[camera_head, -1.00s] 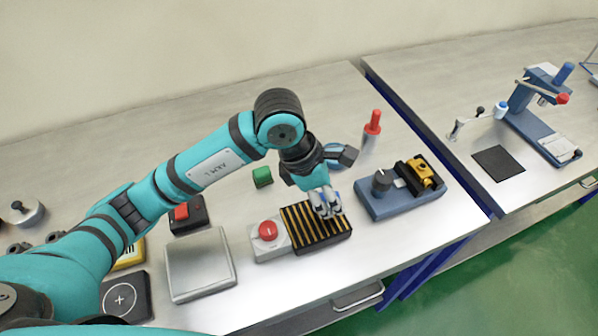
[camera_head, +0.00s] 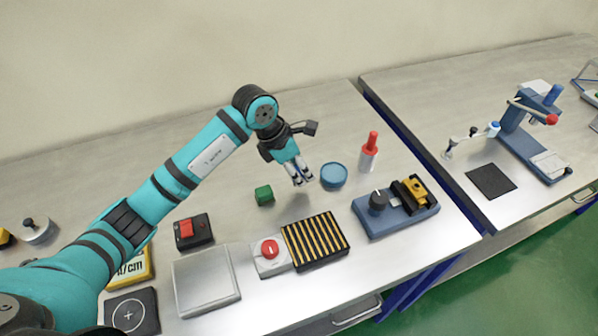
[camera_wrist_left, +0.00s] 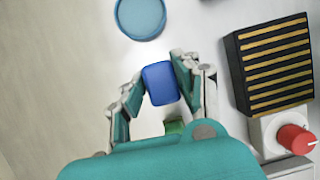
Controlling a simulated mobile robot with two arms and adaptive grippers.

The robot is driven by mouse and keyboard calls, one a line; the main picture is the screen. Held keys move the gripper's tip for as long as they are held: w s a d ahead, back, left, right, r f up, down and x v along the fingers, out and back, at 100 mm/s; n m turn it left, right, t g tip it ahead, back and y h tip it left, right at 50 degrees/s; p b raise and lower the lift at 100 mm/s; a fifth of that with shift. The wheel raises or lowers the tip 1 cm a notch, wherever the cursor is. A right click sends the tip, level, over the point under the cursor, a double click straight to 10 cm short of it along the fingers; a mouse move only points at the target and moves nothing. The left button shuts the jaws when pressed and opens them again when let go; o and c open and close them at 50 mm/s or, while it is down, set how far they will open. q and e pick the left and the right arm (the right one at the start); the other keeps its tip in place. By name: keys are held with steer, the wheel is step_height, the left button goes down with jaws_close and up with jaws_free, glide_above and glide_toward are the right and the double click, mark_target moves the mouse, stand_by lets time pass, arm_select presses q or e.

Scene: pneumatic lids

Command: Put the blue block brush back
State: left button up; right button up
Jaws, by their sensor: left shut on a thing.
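The blue block brush (camera_wrist_left: 160,83) shows in the left wrist view as a rounded blue block between my left fingers. My left gripper (camera_head: 301,180) is shut on it and holds it above the table, between the green block (camera_head: 264,195) and the round blue dish (camera_head: 333,175). In the head view the fingers hide most of the brush. The dish also shows ahead of the fingers in the left wrist view (camera_wrist_left: 141,16). My right gripper is not in view.
A black-and-yellow striped plate (camera_head: 316,240) lies in front, beside a red knob (camera_head: 268,249). A red-handled tool (camera_head: 370,150) stands behind right of the dish. A blue fixture (camera_head: 398,210) sits to the right. A silver plate (camera_head: 207,280) lies at front left. The back of the table is clear.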

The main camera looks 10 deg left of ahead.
arm_select(q)
steer(key=shift+w+a, duration=0.15)
steer(key=shift+w, duration=0.05)
steer(key=shift+f, duration=0.25)
step_height(320, 180, down, 2)
steer(key=shift+f+p, duration=0.1)
steer(key=shift+p, duration=0.7)
steer(key=shift+f, duration=0.45)
steer(key=o, duration=0.7)
steer(key=shift+f, duration=0.1)
steer(key=shift+c, duration=0.2)
steer(key=o, duration=0.4)
steer(key=shift+o, duration=0.2)
